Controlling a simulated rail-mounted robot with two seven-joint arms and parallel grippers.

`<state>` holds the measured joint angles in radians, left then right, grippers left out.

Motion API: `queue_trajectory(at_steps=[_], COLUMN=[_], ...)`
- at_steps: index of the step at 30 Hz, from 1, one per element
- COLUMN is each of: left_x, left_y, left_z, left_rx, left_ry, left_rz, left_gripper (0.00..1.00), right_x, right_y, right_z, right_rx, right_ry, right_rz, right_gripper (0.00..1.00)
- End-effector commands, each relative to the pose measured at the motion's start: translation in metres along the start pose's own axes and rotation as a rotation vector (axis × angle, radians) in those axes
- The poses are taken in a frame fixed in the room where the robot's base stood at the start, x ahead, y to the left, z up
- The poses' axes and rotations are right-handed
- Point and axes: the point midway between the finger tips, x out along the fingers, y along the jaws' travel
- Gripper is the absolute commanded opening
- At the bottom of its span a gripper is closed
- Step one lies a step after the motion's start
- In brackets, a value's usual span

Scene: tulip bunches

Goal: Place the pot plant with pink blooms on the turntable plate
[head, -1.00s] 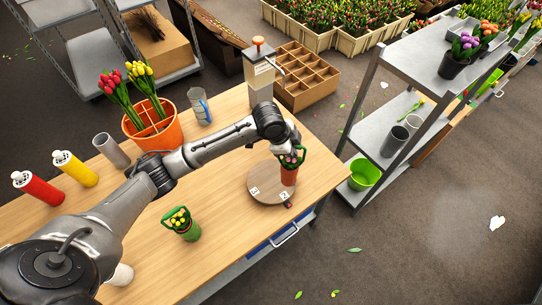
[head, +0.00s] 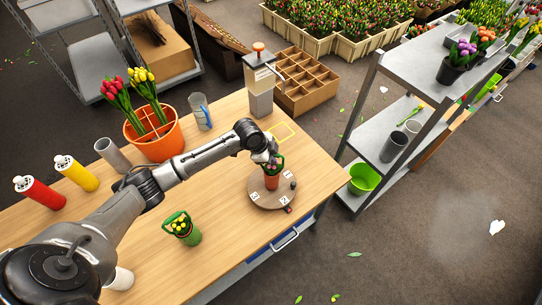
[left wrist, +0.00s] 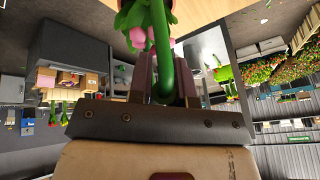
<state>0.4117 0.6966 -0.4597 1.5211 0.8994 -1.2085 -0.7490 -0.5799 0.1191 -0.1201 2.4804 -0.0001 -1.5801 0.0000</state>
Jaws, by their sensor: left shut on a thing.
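The pot plant with pink blooms (head: 272,182) is a red-orange pot with green leaves and a green hoop handle. It is upright at the middle of the round wooden turntable plate (head: 257,203). I cannot tell whether its base touches the plate. My left gripper (head: 270,160) is above it, shut on the green handle. In the left wrist view the handle (left wrist: 160,48) runs between the two fingers, with pink blooms (left wrist: 136,37) beside it. The gripper partly hides the blooms in the head view. My right gripper is not in view.
A green pot with yellow blooms (head: 182,228) stands on the table left of the plate. An orange pot of tulips (head: 160,146) and a dispenser (head: 260,85) stand farther back.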

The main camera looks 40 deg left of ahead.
Motion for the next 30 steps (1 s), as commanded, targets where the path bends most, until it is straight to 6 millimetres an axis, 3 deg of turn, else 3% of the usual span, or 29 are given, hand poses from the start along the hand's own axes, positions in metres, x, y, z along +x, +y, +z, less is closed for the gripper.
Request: queue_trajectory(at_steps=[12, 13, 21, 30], left_x=[0.0057, 0.0064, 0.0060, 0.0020], left_y=[0.0008, 0.0013, 0.0013, 0.0002], left_z=[0.0023, 0.0028, 0.0025, 0.0010], left_rx=[0.001, 0.001, 0.001, 0.001], left_ry=[0.000, -0.001, -0.001, 0.000], left_rz=[-0.002, -0.001, -0.001, -0.002], left_gripper=[0.00, 0.20, 0.44, 0.44], right_x=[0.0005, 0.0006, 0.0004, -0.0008], right_y=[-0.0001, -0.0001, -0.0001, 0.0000], right_z=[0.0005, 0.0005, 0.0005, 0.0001], right_rx=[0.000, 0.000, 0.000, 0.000], right_ry=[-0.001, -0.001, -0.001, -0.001], right_rz=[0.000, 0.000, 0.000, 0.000], right_gripper=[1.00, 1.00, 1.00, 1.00])
